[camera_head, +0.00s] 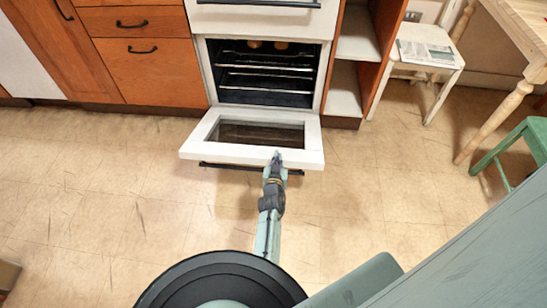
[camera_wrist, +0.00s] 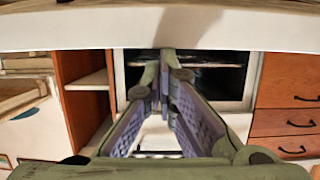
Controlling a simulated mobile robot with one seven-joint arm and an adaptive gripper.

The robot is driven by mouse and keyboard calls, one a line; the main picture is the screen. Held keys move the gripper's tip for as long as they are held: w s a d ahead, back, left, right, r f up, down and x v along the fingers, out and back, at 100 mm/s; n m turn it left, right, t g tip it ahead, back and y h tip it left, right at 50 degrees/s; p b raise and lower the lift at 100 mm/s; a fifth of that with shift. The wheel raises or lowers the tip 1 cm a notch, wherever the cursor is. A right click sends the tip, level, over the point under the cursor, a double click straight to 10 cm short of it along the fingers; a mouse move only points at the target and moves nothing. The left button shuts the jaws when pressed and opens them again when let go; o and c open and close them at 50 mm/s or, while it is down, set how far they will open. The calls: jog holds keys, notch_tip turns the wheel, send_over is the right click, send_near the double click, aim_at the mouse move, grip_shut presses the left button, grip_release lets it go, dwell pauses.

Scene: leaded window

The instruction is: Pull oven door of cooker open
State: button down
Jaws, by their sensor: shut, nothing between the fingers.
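The white cooker's oven door (camera_head: 312,147) is folded down, standing out from the cooker roughly level, with its dark glass pane (camera_head: 262,133) facing up. Its dark bar handle (camera_head: 225,166) runs along the front edge. The oven cavity (camera_head: 265,75) is exposed, with wire racks inside. My gripper (camera_head: 277,157) is at the door's front edge, right of the middle, overlapping it in the head view. I cannot tell whether it touches the door. In the wrist view my gripper (camera_wrist: 164,72) has its fingertips together, with nothing between them. The oven opening (camera_wrist: 205,75) shows behind them.
Wooden drawers (camera_head: 135,48) stand left of the cooker and open shelves (camera_head: 347,75) right of it. A white chair (camera_head: 440,75) with a paper, a wooden table (camera_head: 495,120) and a green stool (camera_head: 503,150) are farther right.

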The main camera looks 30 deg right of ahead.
jog(key=shift+s+a+f, duration=0.1)
jog(key=shift+f, duration=0.15)
